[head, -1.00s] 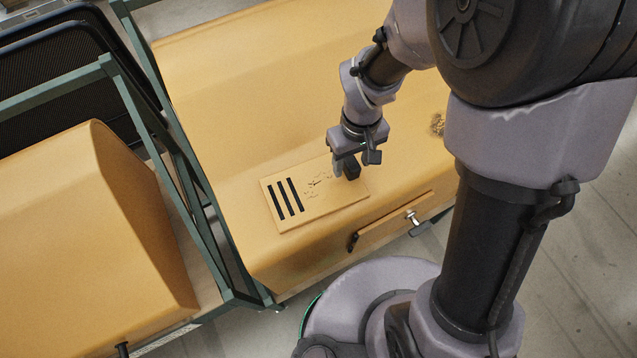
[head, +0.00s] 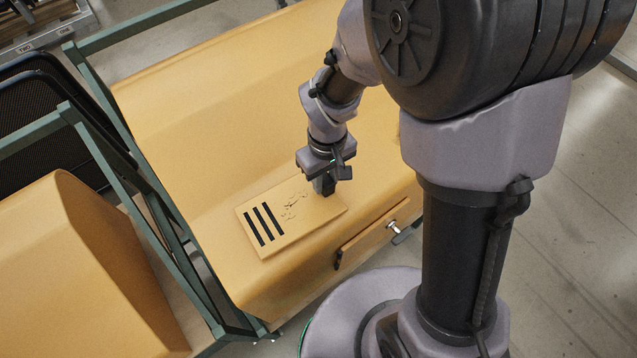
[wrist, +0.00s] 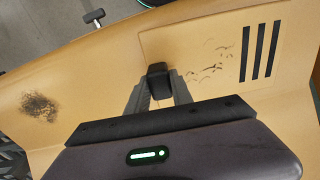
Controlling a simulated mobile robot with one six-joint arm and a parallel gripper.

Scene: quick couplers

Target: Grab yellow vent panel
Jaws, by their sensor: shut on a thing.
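The yellow vent panel (head: 300,222) is a flat plate with three black slots at its left end and dark scuff marks near its middle. It lies flush or nearly so on the yellow body, and I cannot tell whether it is lifted. It also shows in the wrist view (wrist: 212,48), slots at the right. My gripper (head: 323,186) is over the panel's right end. In the wrist view my gripper's fingers (wrist: 159,92) are shut on a small black block at that end, seemingly the panel's handle. The block's lower part is hidden by the fingers.
The large yellow body (head: 210,110) sits on a green frame (head: 95,90). A narrow front plate with a T-shaped latch (head: 397,230) is on its near side. Another yellow body (head: 70,260) stands at left. A dark smudge (wrist: 40,107) marks the surface.

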